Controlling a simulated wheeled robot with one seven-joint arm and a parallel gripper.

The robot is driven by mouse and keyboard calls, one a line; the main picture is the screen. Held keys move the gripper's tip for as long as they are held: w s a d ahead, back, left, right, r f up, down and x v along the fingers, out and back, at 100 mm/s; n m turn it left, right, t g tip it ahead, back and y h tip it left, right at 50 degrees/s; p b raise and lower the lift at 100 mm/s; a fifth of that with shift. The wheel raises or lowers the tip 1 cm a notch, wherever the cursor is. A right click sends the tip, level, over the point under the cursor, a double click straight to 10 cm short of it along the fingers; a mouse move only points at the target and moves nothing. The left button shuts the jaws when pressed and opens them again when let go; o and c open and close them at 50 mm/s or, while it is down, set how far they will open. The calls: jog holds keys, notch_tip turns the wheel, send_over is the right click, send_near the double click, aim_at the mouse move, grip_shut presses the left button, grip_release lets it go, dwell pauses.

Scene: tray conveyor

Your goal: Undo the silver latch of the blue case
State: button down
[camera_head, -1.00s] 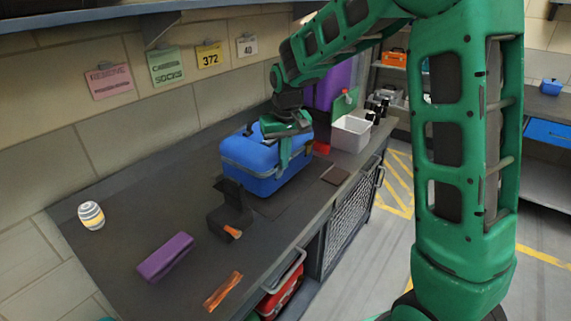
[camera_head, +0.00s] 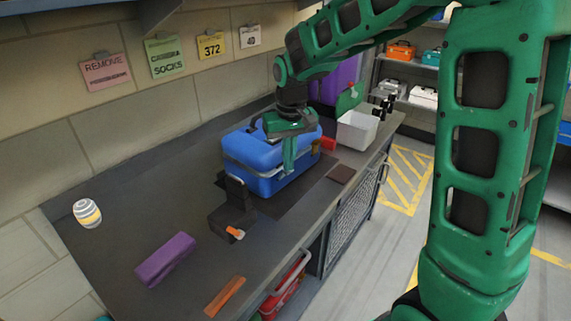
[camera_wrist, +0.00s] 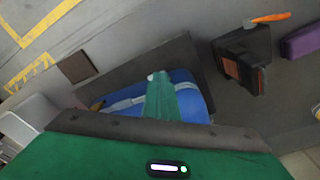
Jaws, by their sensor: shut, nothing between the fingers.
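The blue case (camera_head: 252,152) stands closed on the dark workbench, with a light band around its seam. It also shows in the wrist view (camera_wrist: 188,84), partly covered by my gripper. My green gripper (camera_head: 290,170) points down at the case's front right side, its fingers together and empty. In the wrist view the fingertips (camera_wrist: 157,76) lie over the case's front edge by the light band. A small pale spot shows at the fingertips. The silver latch cannot be made out clearly; my fingers may cover it.
A black holder with an orange piece (camera_head: 234,215) stands in front of the case. A purple block (camera_head: 165,258), an orange strip (camera_head: 224,297) and a striped jar (camera_head: 88,213) lie to the left. A white bin (camera_head: 357,130) and brown pad (camera_head: 341,174) are at right.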

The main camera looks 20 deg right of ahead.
jog(key=shift+w+d+r, duration=0.4)
jog(key=shift+w+r, duration=0.15)
jog(key=shift+r, duration=0.1)
notch_tip(320, 180, up, 7)
jog(key=s+d, duration=0.1)
jog(key=s, duration=0.1)
jog(key=shift+s+d+m, duration=0.3)
jog(key=shift+s+d, duration=0.05)
jog(key=shift+s, duration=0.05)
jog(key=shift+d+f, duration=0.1)
jog(key=s+d+f+m, duration=0.1)
jog(key=s+d+m, duration=0.2)
jog(key=s+d, duration=1)
jog(key=s+d+f+m, duration=0.1)
jog(key=s+d+f, duration=0.1)
jog(key=s, duration=0.6)
jog(key=s+d+f+m+g, duration=0.1)
jog(key=s+d+f+m, duration=0.1)
jog(key=s, duration=0.6)
jog(key=shift+d+f, duration=0.25)
jog(key=shift+f, duration=0.4)
jog(key=shift+w, duration=0.1)
